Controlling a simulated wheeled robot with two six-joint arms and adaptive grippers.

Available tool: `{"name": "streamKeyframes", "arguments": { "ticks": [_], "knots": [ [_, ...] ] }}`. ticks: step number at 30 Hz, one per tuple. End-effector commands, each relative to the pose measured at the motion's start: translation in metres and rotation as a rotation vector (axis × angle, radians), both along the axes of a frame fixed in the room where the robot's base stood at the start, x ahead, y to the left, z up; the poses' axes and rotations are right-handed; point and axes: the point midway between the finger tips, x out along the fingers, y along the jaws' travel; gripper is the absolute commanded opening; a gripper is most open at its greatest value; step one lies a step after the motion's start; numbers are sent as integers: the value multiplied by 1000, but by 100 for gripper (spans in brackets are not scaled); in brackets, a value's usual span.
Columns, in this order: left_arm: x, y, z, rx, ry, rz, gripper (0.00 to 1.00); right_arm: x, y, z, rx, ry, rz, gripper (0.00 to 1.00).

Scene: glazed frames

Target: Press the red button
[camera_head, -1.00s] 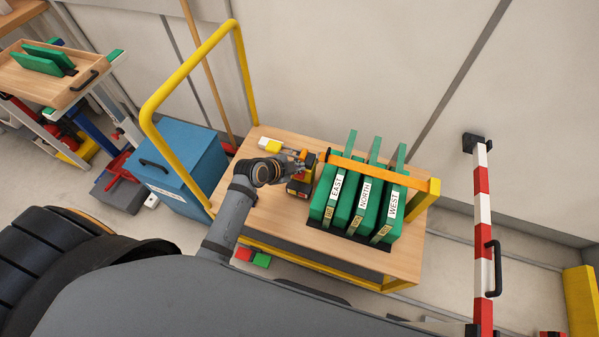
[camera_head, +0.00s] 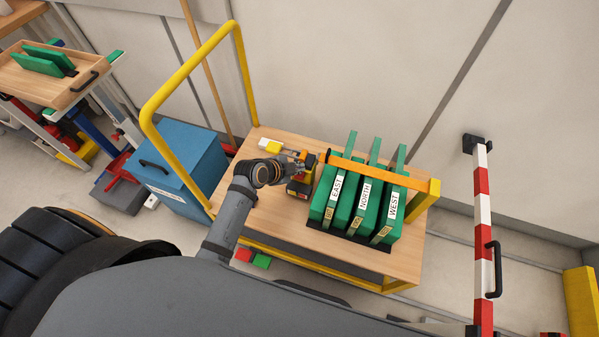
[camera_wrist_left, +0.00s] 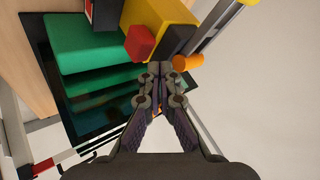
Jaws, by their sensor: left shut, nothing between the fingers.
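A red block-like button (camera_wrist_left: 140,42) sticks out from a yellow and black box (camera_wrist_left: 158,18) in the left wrist view. In the head view this small box (camera_head: 300,187) stands on the wooden cart top, left of the green slabs, partly hidden by my arm. My left gripper (camera_head: 300,167) is at the box. In the left wrist view my left gripper (camera_wrist_left: 159,70) is shut and empty, with its tips close below the red button; I cannot tell whether they touch. An orange round end (camera_wrist_left: 187,62) is right of the tips. My right gripper is not in view.
Green slabs labelled EAST, NORTH and WEST (camera_head: 365,193) stand in a rack under an orange bar (camera_head: 375,170). The cart's yellow handle (camera_head: 180,65) rises at left, near a blue box (camera_head: 180,165). Red and green squares (camera_head: 252,258) show below the cart's front edge.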

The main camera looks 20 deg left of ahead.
Motion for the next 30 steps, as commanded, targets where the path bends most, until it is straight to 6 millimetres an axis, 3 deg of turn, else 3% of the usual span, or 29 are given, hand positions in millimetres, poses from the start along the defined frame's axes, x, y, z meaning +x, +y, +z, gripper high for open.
{"name": "streamKeyframes", "arguments": {
  "ticks": [30],
  "knots": [
    [0, 0, -13, 0, 0, 0, 0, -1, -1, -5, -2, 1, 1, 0]
  ]
}}
